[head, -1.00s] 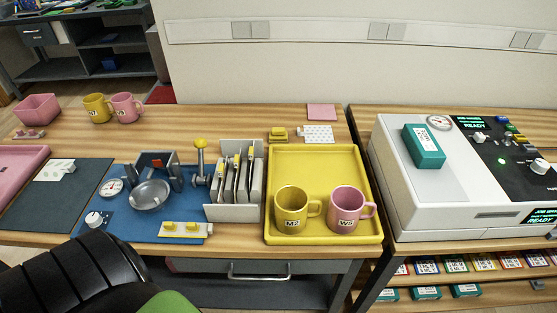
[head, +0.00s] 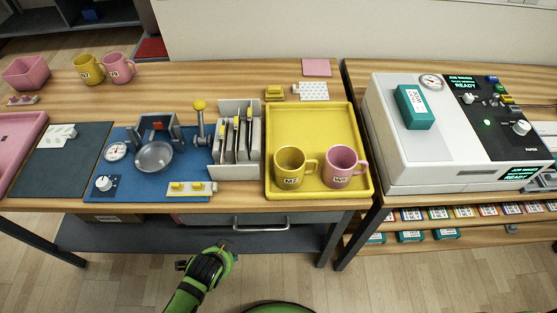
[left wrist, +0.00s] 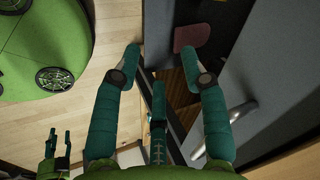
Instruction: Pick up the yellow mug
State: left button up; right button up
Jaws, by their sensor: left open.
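One yellow mug (head: 289,169), labelled M2, stands upright at the front left of the yellow tray (head: 312,116). Its handle points right, toward a pink mug (head: 341,168) beside it. Another yellow mug (head: 88,69) stands at the back left of the table next to a second pink mug (head: 119,69). My left gripper (head: 228,250) is low in front of the table, below its edge and away from the mugs. In the left wrist view my left gripper (left wrist: 160,65) is open and empty. My right gripper (left wrist: 59,138) shows small at lower left there, its fingers apart.
A blue mat (head: 130,190) with a dial, a metal pan and a yellow-knobbed lever lies left of the tray. A grey rack (head: 223,176) stands between them. A white machine (head: 402,165) is at right. A drawer handle (head: 262,227) sits under the table edge.

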pick_arm(q)
notch_tip(320, 180, up, 10)
jog(key=w+d+m+t+p, duration=0.1)
jog(key=w+d+m, duration=0.1)
jog(key=w, duration=0.1)
jog(key=m+t+h+p, duration=0.2)
jog(key=m+t, duration=0.4)
jog(key=m, duration=1.8)
send_near(275, 160)
jog(key=x, duration=0.3)
jog(key=shift+w+a+f, duration=0.2)
jog(key=shift+a+f, duration=0.05)
jog(key=shift+f, duration=0.2)
jog(key=shift+w+d+r, duration=0.1)
jog(key=shift+d, duration=0.05)
jog(key=shift+w+d+m, duration=0.1)
jog(key=shift+w+m, duration=0.15)
jog(key=shift+m, duration=0.15)
jog(key=shift+p+x, duration=0.55)
jog(key=shift+x, duration=2.65)
